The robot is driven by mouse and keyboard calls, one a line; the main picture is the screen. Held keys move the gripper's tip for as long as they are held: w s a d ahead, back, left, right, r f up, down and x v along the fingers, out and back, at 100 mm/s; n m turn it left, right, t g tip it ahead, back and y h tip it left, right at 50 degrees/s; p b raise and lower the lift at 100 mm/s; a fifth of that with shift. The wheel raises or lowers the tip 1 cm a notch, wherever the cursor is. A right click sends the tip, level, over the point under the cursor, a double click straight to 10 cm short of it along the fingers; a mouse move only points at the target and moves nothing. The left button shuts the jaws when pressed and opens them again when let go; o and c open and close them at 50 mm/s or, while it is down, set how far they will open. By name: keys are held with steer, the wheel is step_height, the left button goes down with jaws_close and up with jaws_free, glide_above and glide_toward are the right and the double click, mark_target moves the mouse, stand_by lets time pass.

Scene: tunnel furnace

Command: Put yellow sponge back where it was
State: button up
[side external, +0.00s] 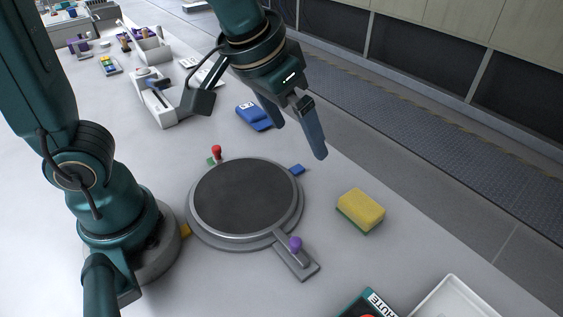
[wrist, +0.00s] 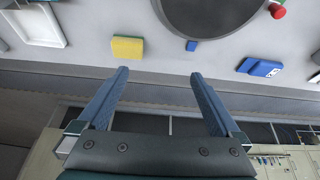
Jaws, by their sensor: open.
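The yellow sponge (side external: 361,209) with a green underside lies flat on the table, right of the round dark plate in the side view. In the wrist view the sponge (wrist: 127,49) is beyond the left fingertip. My gripper (side external: 300,137) is open and empty, held above the table up and left of the sponge. Its two blue fingers also show apart in the wrist view (wrist: 158,75). Nothing is between them.
The round dark plate (side external: 246,197) has a purple-knobbed lever (side external: 296,245) and a red knob (side external: 217,151) beside it. A blue object (side external: 254,117) lies behind it. A white tray (side external: 462,300) and a dark box (side external: 367,304) are at the front. Table around the sponge is clear.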

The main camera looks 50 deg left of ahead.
steer(key=s+a, duration=0.5)
steer(key=s, duration=0.4)
steer(key=shift+s+a+f+t, duration=0.2)
steer(key=shift+a+f+t, duration=0.05)
steer(key=shift+a+t, duration=0.15)
